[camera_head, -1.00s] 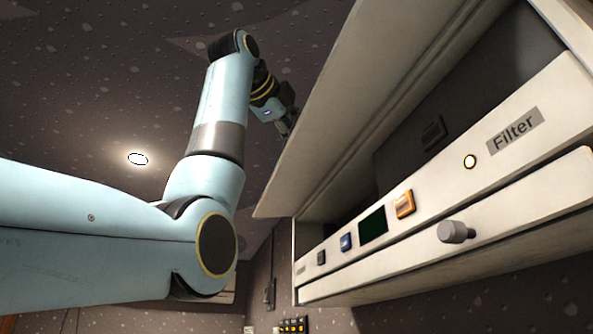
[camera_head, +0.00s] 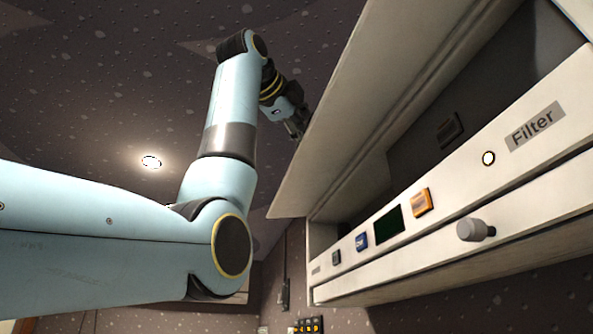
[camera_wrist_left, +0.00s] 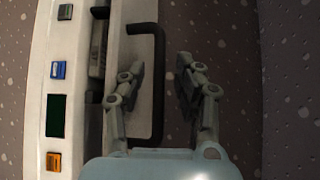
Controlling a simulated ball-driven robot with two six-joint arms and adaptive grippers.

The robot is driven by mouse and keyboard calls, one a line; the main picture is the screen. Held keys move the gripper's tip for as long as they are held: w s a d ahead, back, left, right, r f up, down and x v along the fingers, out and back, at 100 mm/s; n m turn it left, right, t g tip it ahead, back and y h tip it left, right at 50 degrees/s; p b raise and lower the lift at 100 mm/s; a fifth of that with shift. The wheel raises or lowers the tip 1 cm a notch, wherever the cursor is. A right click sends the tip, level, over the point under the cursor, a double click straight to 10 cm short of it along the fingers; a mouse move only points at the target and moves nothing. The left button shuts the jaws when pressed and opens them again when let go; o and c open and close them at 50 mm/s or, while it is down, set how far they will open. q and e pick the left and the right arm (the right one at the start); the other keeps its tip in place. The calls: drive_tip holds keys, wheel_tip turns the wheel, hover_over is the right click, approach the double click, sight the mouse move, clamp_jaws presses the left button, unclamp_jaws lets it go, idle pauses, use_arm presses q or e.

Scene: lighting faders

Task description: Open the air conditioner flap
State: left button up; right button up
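The air conditioner flap (camera_head: 335,120) is a long cream panel, swung outward and up from the unit, with a dark opening behind it. My left gripper (camera_head: 297,127) is at the flap's outer side, in front of the ceiling. In the left wrist view the flap (camera_wrist_left: 136,35) carries a black bar handle (camera_wrist_left: 158,80). My left gripper (camera_wrist_left: 160,78) has its two fingers spread, with the handle between them and a gap on the right. Whether the left finger touches anything is unclear. My right gripper is not in view.
Below the opening, the cream control panel (camera_head: 455,215) has a grey knob (camera_head: 475,230), a dark screen (camera_head: 389,224), an orange button (camera_head: 421,202), a blue button (camera_head: 361,241) and a Filter label (camera_head: 534,127). Free room lies left of the flap, under the speckled ceiling with its round lamp (camera_head: 151,161).

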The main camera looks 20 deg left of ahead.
use_arm(q)
drive_tip(key=v, duration=1.1)
drive_tip(key=shift+s, duration=0.35)
